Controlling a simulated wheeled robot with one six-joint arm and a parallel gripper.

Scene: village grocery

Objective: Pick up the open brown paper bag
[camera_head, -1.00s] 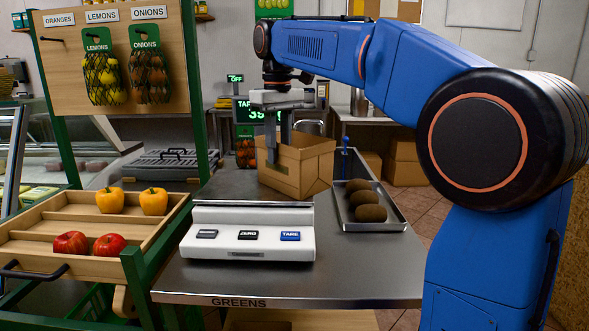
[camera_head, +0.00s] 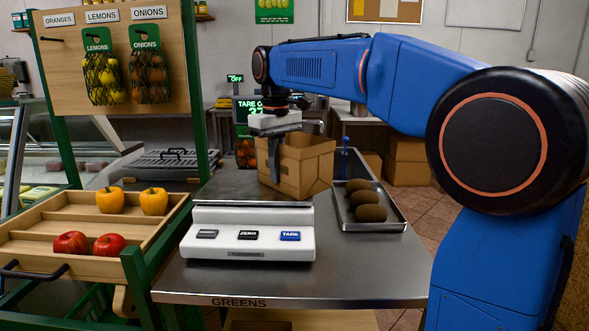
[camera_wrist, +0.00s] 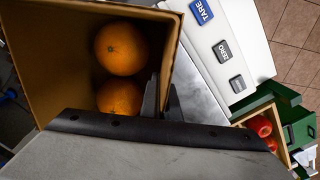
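The open brown paper bag (camera_head: 308,168) stands upright at the back of the steel counter, behind the scale's front panel. In the wrist view the bag (camera_wrist: 45,62) is seen from above with two oranges (camera_wrist: 121,49) inside. My gripper (camera_head: 274,180) is at the bag's left side, pointing down. In the wrist view its dark fingers (camera_wrist: 162,98) are close together, one inside and one outside the bag's wall, pinching it. The bag's base looks to rest on the surface; its contact there is partly hidden.
The white scale panel (camera_head: 248,247) with buttons is in front of the bag. A metal tray (camera_head: 372,226) with brown oval items stands to the right. A wooden produce rack (camera_head: 60,222) with peppers and apples is at left. The counter's front right is clear.

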